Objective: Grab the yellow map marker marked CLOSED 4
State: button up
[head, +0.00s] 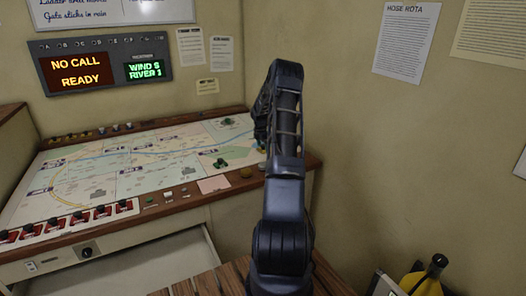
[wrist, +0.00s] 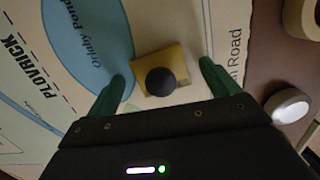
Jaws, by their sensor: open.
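A square yellow marker (wrist: 183,57) with a round black knob (wrist: 160,81) on top sits on the map (wrist: 105,20) in the wrist view. No lettering shows on it, so I cannot tell whether it reads CLOSED 4. My gripper (wrist: 163,74) is open, its two green fingers on either side of the marker with gaps between. In the head view my arm covers most of my gripper and the map's right end; the marker cannot be made out clearly there.
The console map (head: 130,160) slopes below a lit board (head: 103,68). A dark green piece (head: 220,163) lies on the map left of my arm. Red switches (head: 78,217) line the front edge. In the wrist view a pale round button (wrist: 288,105) sits on the brown edge at right.

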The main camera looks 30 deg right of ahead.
jog(key=c, duration=1.1)
jog(key=shift+r, duration=0.1)
